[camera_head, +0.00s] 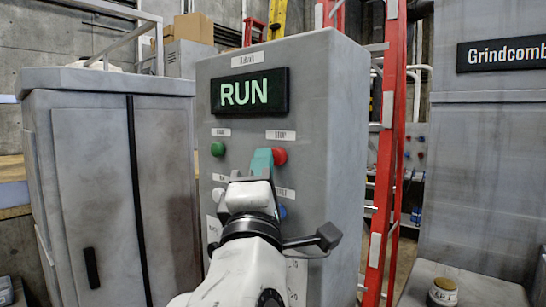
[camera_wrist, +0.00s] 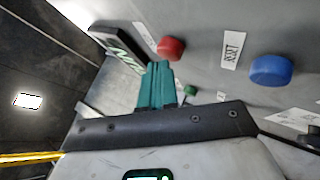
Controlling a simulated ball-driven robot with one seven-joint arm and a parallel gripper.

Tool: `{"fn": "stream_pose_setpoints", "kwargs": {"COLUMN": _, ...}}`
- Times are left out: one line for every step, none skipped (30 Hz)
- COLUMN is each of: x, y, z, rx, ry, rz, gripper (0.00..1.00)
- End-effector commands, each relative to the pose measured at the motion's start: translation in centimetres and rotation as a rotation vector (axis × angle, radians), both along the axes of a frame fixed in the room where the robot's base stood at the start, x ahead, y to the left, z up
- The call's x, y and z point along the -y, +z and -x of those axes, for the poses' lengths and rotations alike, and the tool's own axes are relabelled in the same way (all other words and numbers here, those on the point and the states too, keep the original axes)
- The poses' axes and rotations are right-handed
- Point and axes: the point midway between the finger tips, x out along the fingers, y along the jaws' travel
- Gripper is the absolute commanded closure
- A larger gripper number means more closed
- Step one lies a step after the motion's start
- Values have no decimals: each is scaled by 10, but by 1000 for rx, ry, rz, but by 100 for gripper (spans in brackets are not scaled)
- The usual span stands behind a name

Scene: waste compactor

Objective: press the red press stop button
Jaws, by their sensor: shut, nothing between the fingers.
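The red stop button (camera_head: 280,156) is on the front of a grey control cabinet, under a small white label and below the lit RUN display (camera_head: 249,92). It also shows in the wrist view (camera_wrist: 171,48). My gripper (camera_head: 262,155) is shut and empty, with teal fingers. In the head view its fingertips overlap the button's left edge. In the wrist view the fingertips (camera_wrist: 159,68) lie just below and left of the red button; I cannot tell whether they touch it.
A green button (camera_head: 217,149) is left of the red one. A blue button (camera_wrist: 271,70) is to the right in the wrist view. A grey locker (camera_head: 105,190) stands left, a red ladder (camera_head: 387,150) right. A jar (camera_head: 443,291) sits at lower right.

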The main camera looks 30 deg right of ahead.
Motion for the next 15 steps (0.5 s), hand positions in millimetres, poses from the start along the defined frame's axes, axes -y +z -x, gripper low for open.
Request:
{"fn": "stream_pose_setpoints", "kwargs": {"x": 1, "y": 0, "z": 0, "rx": 0, "ry": 0, "rz": 0, "gripper": 100}}
{"fn": "stream_pose_setpoints", "kwargs": {"x": 1, "y": 0, "z": 0, "rx": 0, "ry": 0, "rz": 0, "gripper": 100}}
{"fn": "stream_pose_setpoints", "kwargs": {"x": 2, "y": 0, "z": -1, "rx": 0, "ry": 0, "rz": 0, "gripper": 100}}
{"fn": "stream_pose_setpoints", "kwargs": {"x": 2, "y": 0, "z": -1, "rx": 0, "ry": 0, "rz": 0, "gripper": 100}}
{"fn": "stream_pose_setpoints", "kwargs": {"x": 2, "y": 0, "z": -1, "rx": 0, "ry": 0, "rz": 0, "gripper": 100}}
{"fn": "stream_pose_setpoints", "kwargs": {"x": 3, "y": 0, "z": -1, "rx": 0, "ry": 0, "rz": 0, "gripper": 100}}
{"fn": "stream_pose_setpoints", "kwargs": {"x": 3, "y": 0, "z": -1, "rx": -1, "ry": 0, "rz": -1, "gripper": 100}}
{"fn": "stream_pose_setpoints", "kwargs": {"x": 3, "y": 0, "z": -1, "rx": -1, "ry": 0, "rz": -1, "gripper": 100}}
{"fn": "stream_pose_setpoints", "kwargs": {"x": 4, "y": 0, "z": -1, "rx": -1, "ry": 0, "rz": -1, "gripper": 100}}
{"fn": "stream_pose_setpoints", "kwargs": {"x": 4, "y": 0, "z": -1, "rx": -1, "ry": 0, "rz": -1, "gripper": 100}}
{"fn": "stream_pose_setpoints", "kwargs": {"x": 5, "y": 0, "z": -1, "rx": -1, "ry": -1, "rz": 0, "gripper": 100}}
{"fn": "stream_pose_setpoints", "kwargs": {"x": 5, "y": 0, "z": -2, "rx": -1, "ry": -1, "rz": 0, "gripper": 100}}
{"fn": "stream_pose_setpoints", "kwargs": {"x": 5, "y": 0, "z": -2, "rx": -1, "ry": -1, "rz": 0, "gripper": 100}}
{"fn": "stream_pose_setpoints", "kwargs": {"x": 6, "y": 0, "z": -2, "rx": -1, "ry": -1, "rz": 0, "gripper": 100}}
{"fn": "stream_pose_setpoints", "kwargs": {"x": 6, "y": 0, "z": -2, "rx": -1, "ry": -1, "rz": 0, "gripper": 100}}
